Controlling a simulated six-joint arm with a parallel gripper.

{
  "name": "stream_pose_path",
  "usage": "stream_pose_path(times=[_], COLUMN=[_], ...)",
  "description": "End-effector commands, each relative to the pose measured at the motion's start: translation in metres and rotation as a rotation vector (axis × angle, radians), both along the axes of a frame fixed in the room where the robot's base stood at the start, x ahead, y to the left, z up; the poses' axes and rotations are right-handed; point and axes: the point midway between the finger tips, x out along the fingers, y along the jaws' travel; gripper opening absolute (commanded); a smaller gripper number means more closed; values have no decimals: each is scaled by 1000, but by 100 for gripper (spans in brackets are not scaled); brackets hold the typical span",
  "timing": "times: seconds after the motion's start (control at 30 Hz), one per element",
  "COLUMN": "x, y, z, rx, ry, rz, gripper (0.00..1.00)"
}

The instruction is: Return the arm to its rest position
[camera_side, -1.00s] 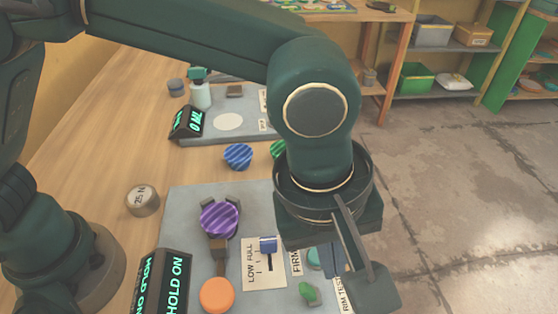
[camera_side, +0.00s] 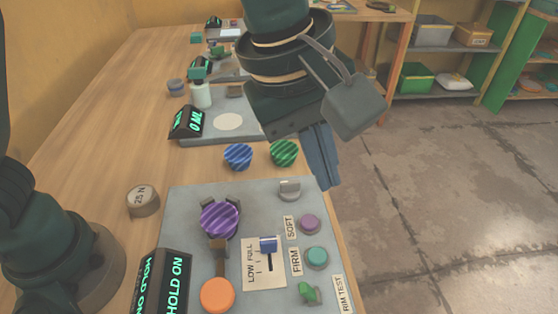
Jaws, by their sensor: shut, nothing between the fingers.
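My gripper (camera_side: 329,186) is shut and empty. Its blue-grey fingers point down and hang near the right edge of the wooden table, above and behind the grey press panel (camera_side: 185,245). It appears to touch nothing.
Blue (camera_side: 238,156) and green (camera_side: 284,152) striped discs lie on the table behind the panel. A 25 N weight (camera_side: 142,201) stands at left. Farther back is another station with a 0 ML display (camera_side: 187,123) and a white bottle (camera_side: 201,95). The floor at right is open.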

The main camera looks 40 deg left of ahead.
Motion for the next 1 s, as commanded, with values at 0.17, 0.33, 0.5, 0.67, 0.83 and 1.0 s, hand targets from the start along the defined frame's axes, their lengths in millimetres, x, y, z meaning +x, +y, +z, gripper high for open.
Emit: stream_pose_path(times=[0.17,0.33,0.5,0.67,0.83,1.0], x=[8,-8,-37,-71,-95,-98], y=[75,136,184,215,222,221], z=[38,51,45,20,-11,-20], rx=[-4,59,173,327,452,510], ry=[-98,-190,-271,-315,-305,-301], rz=[52,-4,-129,-339,-634,-820], gripper=[0,0,0,0,0,0])
